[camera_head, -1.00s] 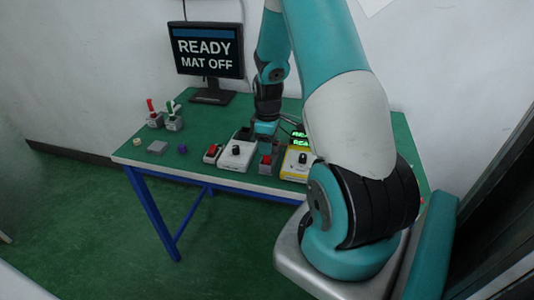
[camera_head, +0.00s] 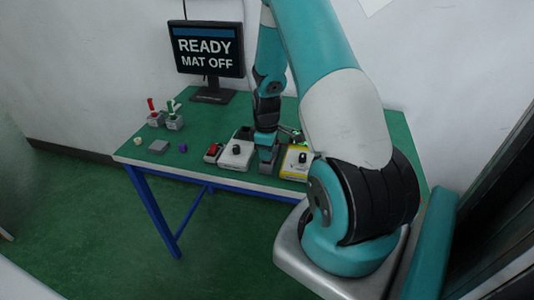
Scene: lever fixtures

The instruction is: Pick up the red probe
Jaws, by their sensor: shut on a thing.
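My gripper (camera_head: 267,152) is at the front of the green table, between a white box with a black knob and a yellow-edged box. It points down and is shut on a small red piece, which I take to be the red probe. The gripper now covers that piece, so its grip is hidden. A small grey block (camera_head: 267,169) shows just under the gripper. I cannot tell whether the probe is still seated in it.
The white knob box (camera_head: 235,154) and a red-topped box (camera_head: 213,151) stand left of the gripper. The yellow-edged box (camera_head: 294,162) is close on its right. Red (camera_head: 152,106) and green (camera_head: 173,108) levers stand at the left. A monitor (camera_head: 206,50) reads "READY MAT OFF".

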